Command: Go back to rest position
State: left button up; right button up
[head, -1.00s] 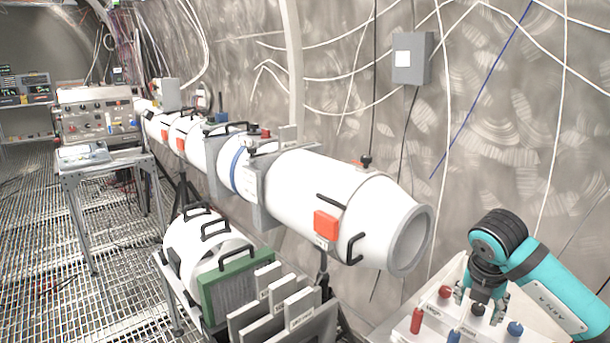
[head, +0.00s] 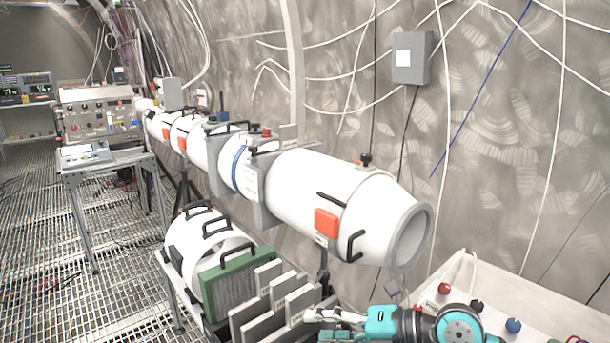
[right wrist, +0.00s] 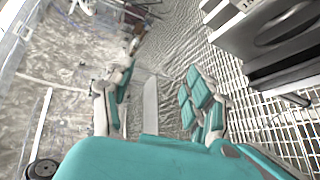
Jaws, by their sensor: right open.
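My right gripper (head: 325,326) is at the bottom edge of the head view, in front of the grey panels. Its arm comes in from the lower right, and its fingers point left. My left gripper is in neither view.
A long white tube (head: 300,185) runs along the tunnel wall. Below it are grey panels (head: 268,325) and a green-framed filter (head: 232,285) with a black handle. A white table (head: 540,305) with red, black and blue knobs lies right. Grating floor (head: 110,300) is open at left.

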notch_tip(320, 180, up, 8)
jog(key=s+a+m+t+y, duration=0.1)
jog(key=s+m+t+y, duration=0.1)
jog(key=m+t+y, duration=0.3)
jog(key=w+d+r+m+t+h, duration=0.1)
jog(key=w+d+m+t+h, duration=0.1)
jog(key=d+m+t+h, duration=0.75)
jog(key=s+d+f+m+g+h, duration=0.2)
jog(key=d+f+m+h, duration=0.75)
jog(key=f+m, duration=0.5)
jog(key=s+d+f+m+g+h, duration=0.1)
jog(key=s+d+f+m+g, duration=0.15)
jog(key=s+f+g, duration=0.65)
jog(key=s+a+f+g+y, duration=0.1)
jog(key=s+a+f+g, duration=0.1)
jog(key=s+f, duration=0.4)
jog(key=s+a+f+g+y, duration=0.1)
jog(key=s+f+g, duration=0.2)
jog(key=s, duration=0.5)
notch_tip(320, 180, down, 24)
jog(key=s, duration=0.1)
jog(key=s+d+f+g+p, duration=0.1)
jog(key=s+d+f+g, duration=0.1)
jog(key=s+f, duration=1.5)
jog(key=shift+s+d, duration=0.15)
jog(key=shift+d, duration=0.1)
